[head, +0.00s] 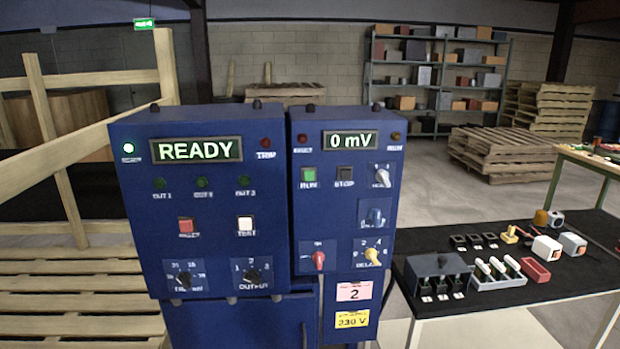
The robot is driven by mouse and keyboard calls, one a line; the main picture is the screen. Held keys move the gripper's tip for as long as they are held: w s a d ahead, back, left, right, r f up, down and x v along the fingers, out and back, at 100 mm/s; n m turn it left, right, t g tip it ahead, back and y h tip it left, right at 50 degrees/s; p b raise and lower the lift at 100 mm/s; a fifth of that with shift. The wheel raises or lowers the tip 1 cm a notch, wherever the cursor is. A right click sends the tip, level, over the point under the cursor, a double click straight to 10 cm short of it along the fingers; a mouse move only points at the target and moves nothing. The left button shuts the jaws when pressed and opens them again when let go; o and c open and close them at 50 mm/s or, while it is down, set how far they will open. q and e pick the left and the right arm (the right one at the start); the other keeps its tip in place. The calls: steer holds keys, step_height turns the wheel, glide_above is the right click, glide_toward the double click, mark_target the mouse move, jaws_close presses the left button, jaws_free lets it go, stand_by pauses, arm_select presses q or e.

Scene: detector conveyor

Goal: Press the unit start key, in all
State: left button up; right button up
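Two blue control boxes stand side by side in the head view. The right box (340,215) has a display (350,140) reading "0 mV". Below it are a green key (308,175) labelled RUN and a dark key (345,173) labelled STOP. I can read no key label as "start". The left box (150,225) has a display (196,150) reading "READY", a lit green lamp (128,148), a red key (186,225) and a white key (245,223) labelled TEST. Neither of my grippers is in view.
Red (318,260) and yellow (372,255) knobs sit low on the right box. A black-topped table (480,308) to the right holds small parts and a white rack (500,280). A wooden crate frame (50,170) stands left. Pallets and shelves are behind.

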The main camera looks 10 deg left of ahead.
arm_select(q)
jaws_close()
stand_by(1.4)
